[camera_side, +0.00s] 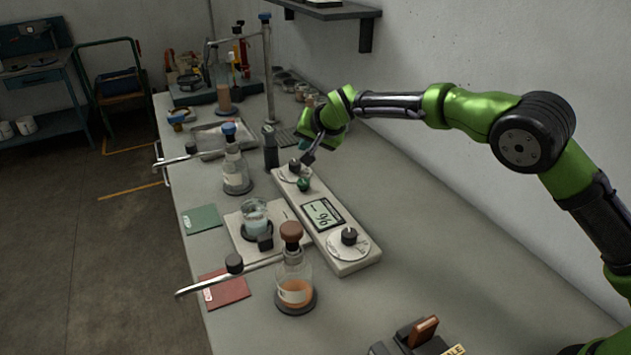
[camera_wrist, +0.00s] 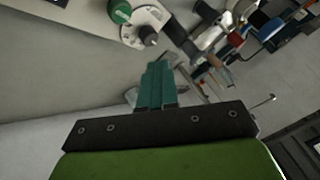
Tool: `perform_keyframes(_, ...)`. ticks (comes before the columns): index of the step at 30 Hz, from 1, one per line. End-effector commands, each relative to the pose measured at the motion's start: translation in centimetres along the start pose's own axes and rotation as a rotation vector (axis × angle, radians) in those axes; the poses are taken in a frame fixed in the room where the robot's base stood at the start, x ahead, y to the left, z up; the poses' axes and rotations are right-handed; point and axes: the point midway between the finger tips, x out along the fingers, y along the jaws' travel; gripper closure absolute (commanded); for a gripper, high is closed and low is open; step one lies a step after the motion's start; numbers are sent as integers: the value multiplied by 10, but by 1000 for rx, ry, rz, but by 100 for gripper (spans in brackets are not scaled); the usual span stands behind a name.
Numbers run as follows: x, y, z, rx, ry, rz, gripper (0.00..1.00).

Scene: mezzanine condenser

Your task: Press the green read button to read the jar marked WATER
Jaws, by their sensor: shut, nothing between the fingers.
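The green read button (camera_side: 304,184) is a small round knob on the long pale instrument (camera_side: 372,258), between a dial and the display (camera_side: 323,215). It shows at the top of the wrist view (camera_wrist: 120,11). My gripper (camera_side: 308,158) is shut and empty, above the far end of the instrument, near the black dial knob (camera_side: 294,165) and apart from the button. Its teal fingers (camera_wrist: 158,68) point toward the dial in the wrist view. A glass jar with pale blue liquid (camera_side: 255,217) stands on a pale plate beside the instrument. I cannot read a WATER mark on any jar.
A blue-stoppered flask (camera_side: 235,172) and a brown-stoppered flask with orange liquid (camera_side: 294,282) stand beside the plate, near two lever arms. A second dial (camera_side: 349,242) is at the near end. Green and red cards lie left. The bench right of the instrument is clear.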

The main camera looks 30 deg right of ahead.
Motion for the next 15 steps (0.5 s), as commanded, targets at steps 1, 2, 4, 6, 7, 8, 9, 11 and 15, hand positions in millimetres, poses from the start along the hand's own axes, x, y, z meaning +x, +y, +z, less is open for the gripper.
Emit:
perform_keyframes(1,-4,-7,-7,18,17,-19,100)
perform_keyframes(2,-6,-10,-9,30,23,-28,100)
perform_keyframes(4,-6,-11,-10,58,27,-32,100)
perform_keyframes(6,-6,-11,-10,73,28,-34,100)
perform_keyframes(7,-6,-11,-10,75,28,-33,100)
perform_keyframes(8,-6,-11,-10,77,28,-33,100)
perform_keyframes(9,-6,-11,-10,77,27,-33,100)
perform_keyframes(11,-6,-11,-10,76,27,-33,100)
perform_keyframes(15,-6,-10,-10,75,27,-32,100)
